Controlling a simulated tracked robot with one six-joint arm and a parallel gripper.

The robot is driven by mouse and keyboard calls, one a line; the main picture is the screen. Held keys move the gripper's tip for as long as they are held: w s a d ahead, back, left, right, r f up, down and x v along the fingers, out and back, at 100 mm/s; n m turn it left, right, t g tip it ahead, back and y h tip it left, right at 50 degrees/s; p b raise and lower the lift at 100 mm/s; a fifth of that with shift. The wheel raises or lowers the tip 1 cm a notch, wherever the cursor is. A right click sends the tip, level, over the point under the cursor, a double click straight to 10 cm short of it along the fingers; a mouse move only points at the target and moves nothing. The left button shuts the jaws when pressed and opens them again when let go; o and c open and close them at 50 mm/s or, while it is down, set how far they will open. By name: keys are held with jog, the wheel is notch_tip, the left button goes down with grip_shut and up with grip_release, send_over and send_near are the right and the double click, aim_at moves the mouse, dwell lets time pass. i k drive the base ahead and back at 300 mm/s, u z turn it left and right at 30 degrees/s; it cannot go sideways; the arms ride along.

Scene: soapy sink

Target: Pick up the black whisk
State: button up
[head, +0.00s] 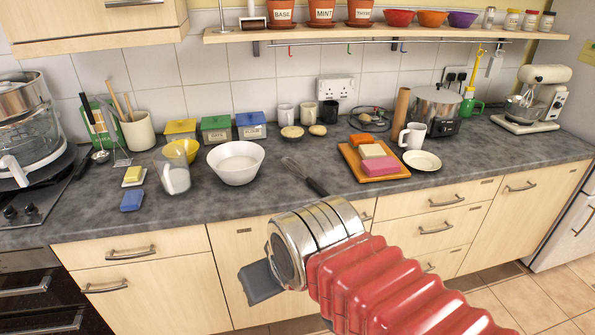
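The whisk (316,186) lies on the grey worktop in the middle of the head view. Its black handle points toward the front edge and its thin wire end points back and left, beside the white bowl. My gripper (260,283) is in front of the counter, lower than the worktop and nearer to me, at the end of my red arm with its silver wrist. Only a dark grey block of it shows past the wrist. Its fingertips cannot be made out, so its opening is unclear. It is clearly apart from the whisk.
A white bowl (236,163) stands left of the whisk, and an orange tray (352,166) with coloured blocks stands to its right. Biscuits (292,132) lie behind it. The worktop in front of the bowl is clear. A shelf (380,32) with pots runs above.

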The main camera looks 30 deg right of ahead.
aim_at(317, 187)
jog(key=i, duration=1)
